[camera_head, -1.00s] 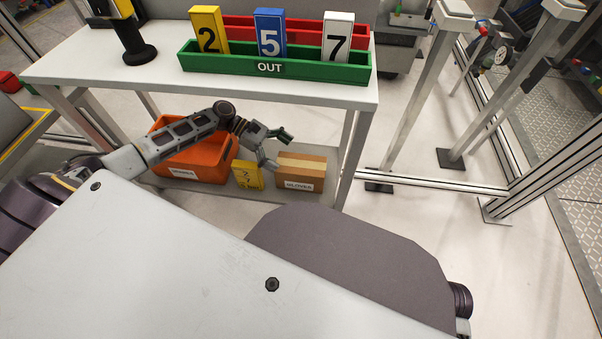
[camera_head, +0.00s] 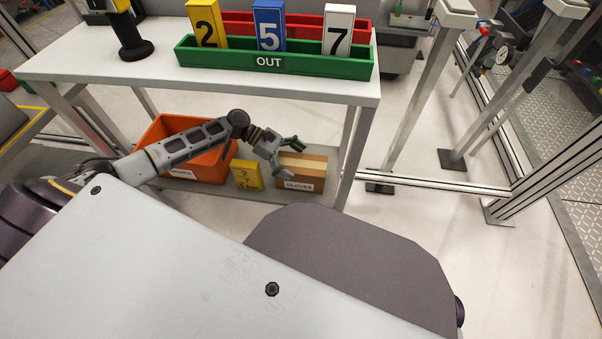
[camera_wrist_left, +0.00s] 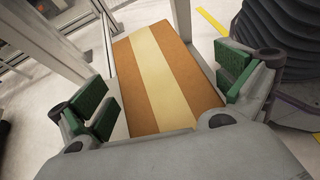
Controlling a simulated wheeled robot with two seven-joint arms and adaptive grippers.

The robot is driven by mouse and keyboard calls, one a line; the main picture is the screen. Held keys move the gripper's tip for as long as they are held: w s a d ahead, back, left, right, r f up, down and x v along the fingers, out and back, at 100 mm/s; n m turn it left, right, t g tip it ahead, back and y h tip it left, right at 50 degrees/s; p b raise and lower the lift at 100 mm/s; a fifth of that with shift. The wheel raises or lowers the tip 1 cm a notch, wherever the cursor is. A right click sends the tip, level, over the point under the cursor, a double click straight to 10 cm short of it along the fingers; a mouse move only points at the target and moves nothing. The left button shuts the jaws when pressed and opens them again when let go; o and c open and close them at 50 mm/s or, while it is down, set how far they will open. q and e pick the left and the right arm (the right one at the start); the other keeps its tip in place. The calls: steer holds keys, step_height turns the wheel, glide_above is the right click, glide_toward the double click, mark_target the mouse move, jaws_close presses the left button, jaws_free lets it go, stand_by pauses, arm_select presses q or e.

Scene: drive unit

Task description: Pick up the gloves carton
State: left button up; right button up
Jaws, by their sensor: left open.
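The gloves carton (camera_head: 303,172) is a brown box with a lighter tape band and a "GLOVES" label, on the lower shelf of the white table. My left gripper (camera_head: 288,156) is open at the carton's left end, in front of part of its top. In the left wrist view the carton (camera_wrist_left: 165,75) shows between the spread green finger pads of my gripper (camera_wrist_left: 162,98). The pads appear apart from the carton's sides. The right gripper is not in view.
An orange bin (camera_head: 205,165) and a yellow numbered box (camera_head: 245,175) stand left of the carton on the lower shelf (camera_head: 330,158). The tabletop (camera_head: 110,65) is above, with a green OUT tray (camera_head: 320,68) holding numbered blocks. A table leg (camera_head: 358,155) stands right of the carton.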

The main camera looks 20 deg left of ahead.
arm_select(q)
steer(key=c, duration=1.5)
steer(key=shift+r, duration=0.15)
